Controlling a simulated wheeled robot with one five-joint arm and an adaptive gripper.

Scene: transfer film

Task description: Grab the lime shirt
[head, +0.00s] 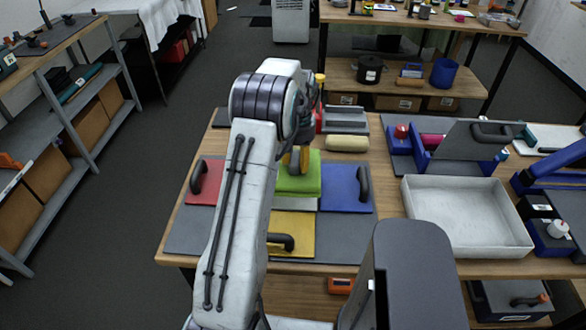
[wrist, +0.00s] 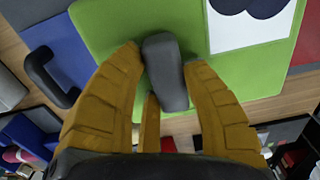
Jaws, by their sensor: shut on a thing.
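The lime-green piece (head: 309,182) lies among coloured panels on the wooden table in the head view. In the wrist view it is a flat lime surface (wrist: 108,25) with a dark grey handle (wrist: 168,75) and a white patch with dark print (wrist: 235,38). It looks like a panel; I cannot make out a shirt shape. My gripper (head: 297,160) is at its far part, pointing down. My arm hides part of the lime piece's left side.
A red panel (head: 207,181), a blue panel (head: 340,190) and a yellow panel (head: 293,225) with handles surround it closely. A cream roll (head: 347,143) lies behind. A white tray (head: 465,240) and a blue machine with a raised grey lid (head: 470,145) stand to the right.

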